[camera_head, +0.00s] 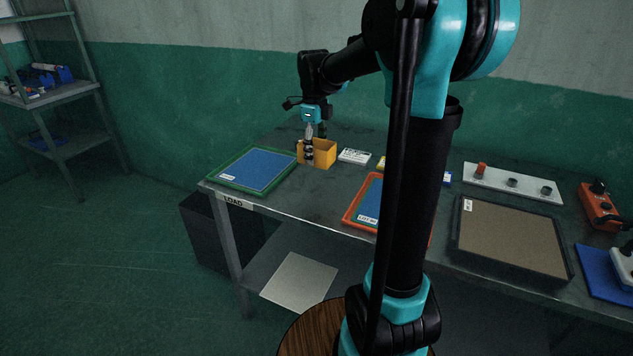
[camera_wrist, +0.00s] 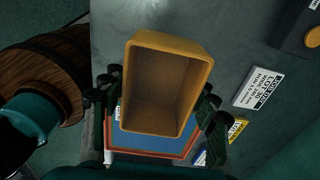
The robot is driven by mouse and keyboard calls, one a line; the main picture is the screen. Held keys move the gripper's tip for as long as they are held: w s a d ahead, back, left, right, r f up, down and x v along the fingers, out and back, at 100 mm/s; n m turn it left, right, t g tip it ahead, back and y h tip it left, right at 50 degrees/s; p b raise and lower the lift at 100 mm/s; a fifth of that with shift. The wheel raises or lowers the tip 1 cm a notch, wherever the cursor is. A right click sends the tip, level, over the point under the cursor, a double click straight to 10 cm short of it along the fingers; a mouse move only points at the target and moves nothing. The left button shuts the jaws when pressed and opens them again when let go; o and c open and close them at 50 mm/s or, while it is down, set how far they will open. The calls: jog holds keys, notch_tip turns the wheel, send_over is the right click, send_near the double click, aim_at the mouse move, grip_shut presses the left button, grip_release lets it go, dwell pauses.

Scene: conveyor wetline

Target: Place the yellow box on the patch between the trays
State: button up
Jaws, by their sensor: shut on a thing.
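The yellow box (camera_head: 323,154) is an open-topped, hollow box beside the right back corner of the green-rimmed tray (camera_head: 217,181). My gripper (camera_head: 309,150) is shut on it. In the wrist view the box (camera_wrist: 165,42) shows its open, empty inside, with a finger of my gripper (camera_wrist: 162,102) at each side. I cannot tell whether its base touches the table. The orange-rimmed tray (camera_head: 351,214) stands to the right, partly hidden by my arm; it also shows beyond the box in the wrist view (camera_wrist: 150,155). Bare grey tabletop (camera_head: 309,190) lies between the trays; no marked patch is distinguishable.
A white label card (camera_head: 354,156) lies just right of the box, and a yellow card (camera_head: 381,163) lies farther right. A dark-rimmed brown tray (camera_head: 512,237), a white plate with knobs (camera_head: 512,183) and an orange device (camera_head: 599,205) fill the right side.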

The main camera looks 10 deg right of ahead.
aim_at(316, 191)
notch_tip(316, 191, down, 11)
jog(key=shift+r, duration=0.1)
dwell(0.3)
jog(key=o, duration=1.2)
jog(key=shift+f, duration=0.2)
jog(key=shift+r, duration=0.1)
notch_tip(316, 191, up, 12)
jog(key=shift+a+r, duration=0.1)
jog(key=shift+a, duration=0.05)
